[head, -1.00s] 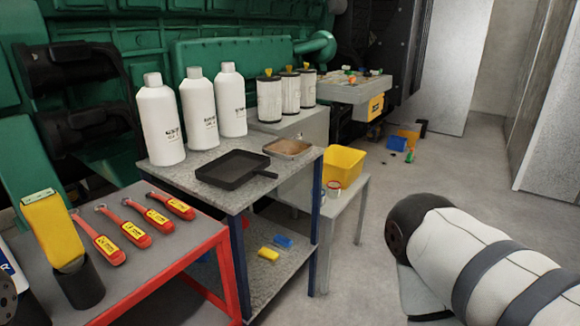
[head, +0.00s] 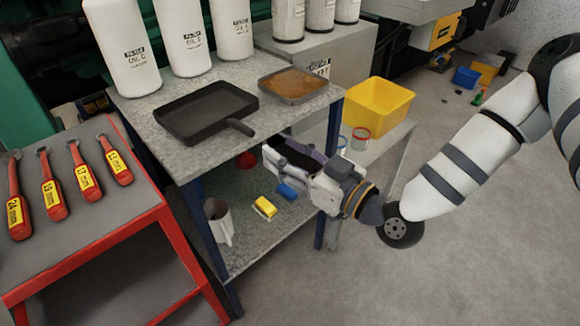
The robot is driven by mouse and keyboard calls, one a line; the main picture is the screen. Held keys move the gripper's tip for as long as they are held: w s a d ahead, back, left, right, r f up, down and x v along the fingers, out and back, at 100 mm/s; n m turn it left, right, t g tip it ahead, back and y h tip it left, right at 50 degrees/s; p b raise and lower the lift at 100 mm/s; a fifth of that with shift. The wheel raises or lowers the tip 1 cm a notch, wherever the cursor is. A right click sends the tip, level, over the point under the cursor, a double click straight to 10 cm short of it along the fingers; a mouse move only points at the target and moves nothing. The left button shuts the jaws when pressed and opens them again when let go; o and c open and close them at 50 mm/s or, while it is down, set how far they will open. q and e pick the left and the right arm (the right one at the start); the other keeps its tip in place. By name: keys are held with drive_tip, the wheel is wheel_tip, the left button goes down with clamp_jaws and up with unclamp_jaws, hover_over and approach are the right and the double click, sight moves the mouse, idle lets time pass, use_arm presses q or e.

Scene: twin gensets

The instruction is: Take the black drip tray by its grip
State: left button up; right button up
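The black drip tray (head: 205,108) lies flat on the grey speckled top of the blue-legged table (head: 140,104). Its short black grip (head: 240,127) points to the lower right, close to the table's front edge. My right gripper (head: 272,150) comes in from the right, just beyond the table's front edge, with its fingers toward the grip and apart from it. It appears open, with a gap between its fingers and nothing seen in it. My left gripper is not in view.
A yellow bin (head: 378,108) is on a lower stand. Red-handled wrenches (head: 115,160) lie on the red-framed table (head: 80,235).

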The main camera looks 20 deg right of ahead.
sight(237, 124)
drive_tip(key=b+x, duration=0.1)
drive_tip(key=x, duration=0.4)
drive_tip(key=b+x, duration=0.1)
drive_tip(key=x, duration=0.5)
drive_tip(key=shift+a+f+b, duration=0.25)
drive_tip(key=shift+b, duration=0.1)
drive_tip(key=shift+w+a+r, duration=0.15)
drive_tip(key=shift+w, duration=0.3)
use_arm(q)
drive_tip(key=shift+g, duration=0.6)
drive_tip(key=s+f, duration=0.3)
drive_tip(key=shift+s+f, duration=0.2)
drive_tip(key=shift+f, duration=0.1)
use_arm(e)
clamp_jaws()
